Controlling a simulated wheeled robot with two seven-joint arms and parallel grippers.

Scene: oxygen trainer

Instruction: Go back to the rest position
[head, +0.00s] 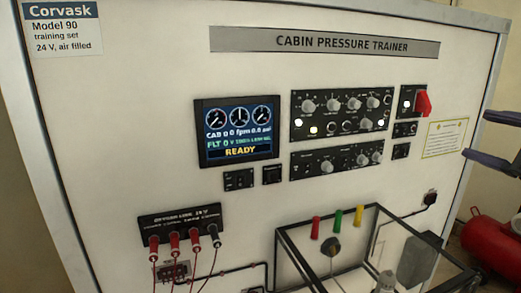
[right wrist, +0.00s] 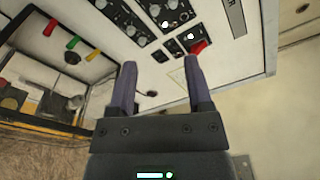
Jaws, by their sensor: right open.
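My right gripper (head: 471,134) shows at the right edge of the head view, with its two dark fingers apart and nothing between them. In the right wrist view its fingers (right wrist: 161,63) point toward the trainer panel, open and empty. The cabin pressure trainer panel (head: 140,120) fills most of the head view. The fingers appear clear of the panel, to the right of its red switch cover (head: 423,103). That cover also shows in the right wrist view (right wrist: 200,48), beyond the right finger. My left gripper is in neither view.
A lit display (head: 239,131) reads READY. Red and black plugs with leads (head: 185,241) stick out at the lower left. A clear-walled box frame (head: 290,245) juts out at the lower middle. A red tank (head: 490,245) stands at the lower right.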

